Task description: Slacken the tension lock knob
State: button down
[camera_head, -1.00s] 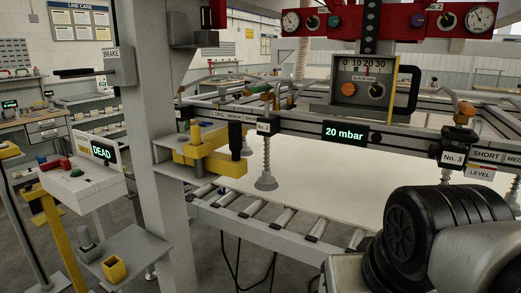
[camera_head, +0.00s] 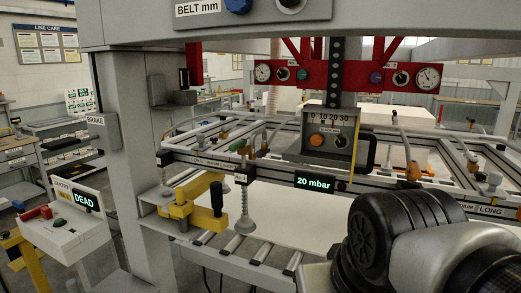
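No knob in view carries a readable "tension lock" label, so I cannot tell for sure which one it is. On the overhead beam, a blue knob (camera_head: 237,5) sits beside the "BELT mm" label (camera_head: 197,9), cut by the top edge. A round dial or dark knob (camera_head: 290,3) is to its right, also cut off. Lower down, a grey box (camera_head: 332,135) with a 0–30 scale bears an orange knob (camera_head: 317,140) and a dark knob. My arm's black and grey links fill the lower right; my gripper is not in view.
A red gauge panel (camera_head: 345,76) hangs behind the grey box. The frame with suction cups (camera_head: 245,222) stands over a white sheet (camera_head: 290,215) and rollers. A grey post (camera_head: 135,150) and a console reading "DEAD" (camera_head: 65,215) are at left. A display reads "20 mbar" (camera_head: 314,182).

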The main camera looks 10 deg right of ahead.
aim_at(341, 142)
jog(key=k, duration=0.85)
jog(key=k+l, duration=0.1)
jog(key=l, duration=1.1)
jog(key=i+j+z, duration=0.15)
jog(key=j, duration=0.3)
jog(key=i+j+z, duration=0.2)
jog(key=j, duration=0.25)
jog(key=j+z, duration=0.15)
jog(key=j, duration=0.3)
